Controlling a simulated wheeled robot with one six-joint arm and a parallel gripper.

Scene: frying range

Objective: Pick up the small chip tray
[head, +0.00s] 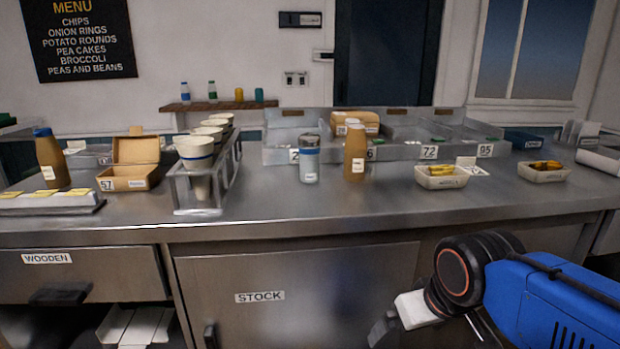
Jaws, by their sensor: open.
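Two cream trays with yellow-brown food stand on the steel counter at the right. One tray (440,183) has a label on its front and sits before the tags 72 and 95. The other tray (543,176) is further right, with a dark label. They look close in size, so I cannot tell which is the small chip tray. My gripper (397,326) is at the lower right, in front of the counter and below its top, apart from both trays. It is open and holds nothing that I can see. Its tips are partly cut off by the lower edge.
A brown bottle (355,153) and a clear shaker (309,160) stand left of the trays. Metal bins (285,155) line the back. A cup rack (200,195) and an open box (128,178) are further left. The counter's front edge (430,222) lies between gripper and trays; the counter before the trays is bare.

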